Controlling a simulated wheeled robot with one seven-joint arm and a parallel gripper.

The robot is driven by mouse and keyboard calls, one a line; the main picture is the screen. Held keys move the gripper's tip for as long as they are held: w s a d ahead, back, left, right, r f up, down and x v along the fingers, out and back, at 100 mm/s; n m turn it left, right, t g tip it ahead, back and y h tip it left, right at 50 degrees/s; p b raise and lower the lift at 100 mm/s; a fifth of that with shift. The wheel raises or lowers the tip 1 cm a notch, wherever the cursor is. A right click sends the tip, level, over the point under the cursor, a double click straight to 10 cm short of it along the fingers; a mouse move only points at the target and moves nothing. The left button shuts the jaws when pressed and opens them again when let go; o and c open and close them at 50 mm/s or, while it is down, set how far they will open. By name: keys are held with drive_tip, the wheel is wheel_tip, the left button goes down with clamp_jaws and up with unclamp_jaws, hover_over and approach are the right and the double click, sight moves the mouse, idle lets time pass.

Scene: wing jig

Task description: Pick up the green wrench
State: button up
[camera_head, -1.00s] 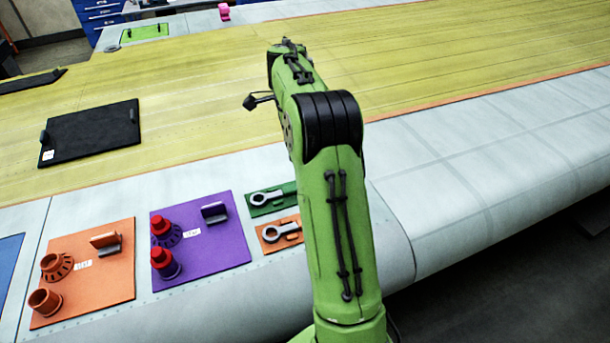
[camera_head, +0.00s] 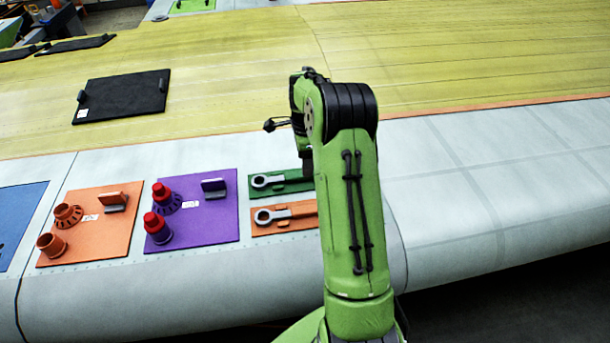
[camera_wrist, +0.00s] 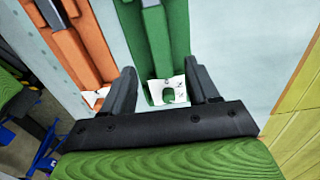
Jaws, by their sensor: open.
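The green tool board (camera_head: 290,189) lies on the pale wing edge in the head view, holding a wrench with a grey ring end (camera_head: 261,181). My arm hides the board's right end. In the wrist view the green board (camera_wrist: 178,40) runs away from my gripper, with a long dark green-grey piece (camera_wrist: 156,35), probably the wrench's handle or holder, along it. My gripper (camera_wrist: 163,88) is open and empty, its two fingers to either side of the board's near end and its white label (camera_wrist: 165,90). I cannot tell its height above the board.
An orange board (camera_head: 284,222) with a similar wrench lies beside the green one. Left of them are a purple board (camera_head: 217,223) with red-topped parts, another orange board (camera_head: 106,230) and a blue one (camera_head: 18,220). A black panel (camera_head: 122,97) lies on the yellow surface.

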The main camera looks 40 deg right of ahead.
sight(295, 177)
drive_tip(key=f, duration=0.2)
drive_tip(key=f+p, duration=0.1)
drive_tip(key=f, duration=0.1)
drive_tip(key=shift+w+f, duration=0.2)
drive_tip(key=shift+f, duration=0.15)
clamp_jaws()
